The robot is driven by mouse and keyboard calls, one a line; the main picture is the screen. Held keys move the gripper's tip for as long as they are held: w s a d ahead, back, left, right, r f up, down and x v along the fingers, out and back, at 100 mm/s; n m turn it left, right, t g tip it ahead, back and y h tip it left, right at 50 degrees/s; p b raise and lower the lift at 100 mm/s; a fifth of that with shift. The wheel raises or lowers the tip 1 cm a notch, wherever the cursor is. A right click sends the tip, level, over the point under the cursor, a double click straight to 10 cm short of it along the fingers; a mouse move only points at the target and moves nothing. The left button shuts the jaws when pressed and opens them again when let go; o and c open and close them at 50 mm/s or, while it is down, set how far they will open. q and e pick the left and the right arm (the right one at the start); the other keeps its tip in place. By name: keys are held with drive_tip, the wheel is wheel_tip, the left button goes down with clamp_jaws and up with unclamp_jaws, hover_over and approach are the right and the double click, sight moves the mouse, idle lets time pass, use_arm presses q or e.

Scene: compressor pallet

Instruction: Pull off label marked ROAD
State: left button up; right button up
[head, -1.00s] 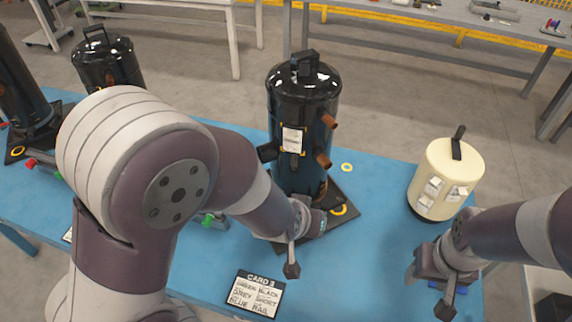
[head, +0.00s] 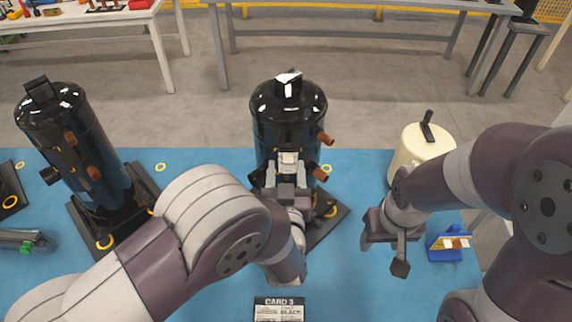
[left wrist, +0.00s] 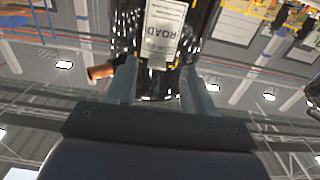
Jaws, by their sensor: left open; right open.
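The label marked ROAD (left wrist: 167,22) is a pale upright tag on the front of the middle black compressor (head: 288,105). In the head view the label (head: 289,158) shows small between my left fingers. My left gripper (head: 288,171) is open in front of it. In the left wrist view the left gripper (left wrist: 159,68) has one finger on each side of the label's lower end; I cannot tell whether they touch it. My right gripper (head: 388,240) is open and empty in front of the cream tank (head: 418,150), well away from the label.
A copper pipe stub (head: 325,140) sticks out right of the label. Another black compressor (head: 75,140) stands at the left. A card reading CARD 3 (head: 279,309) lies at the front of the blue table (head: 340,270). A blue holder (head: 446,245) stands at right.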

use_arm(q)
drive_tip(key=shift+w+d, duration=0.25)
drive_tip(key=shift+w, duration=0.45)
drive_tip(key=shift+a, duration=0.1)
drive_tip(key=shift+c, duration=0.3)
clamp_jaws()
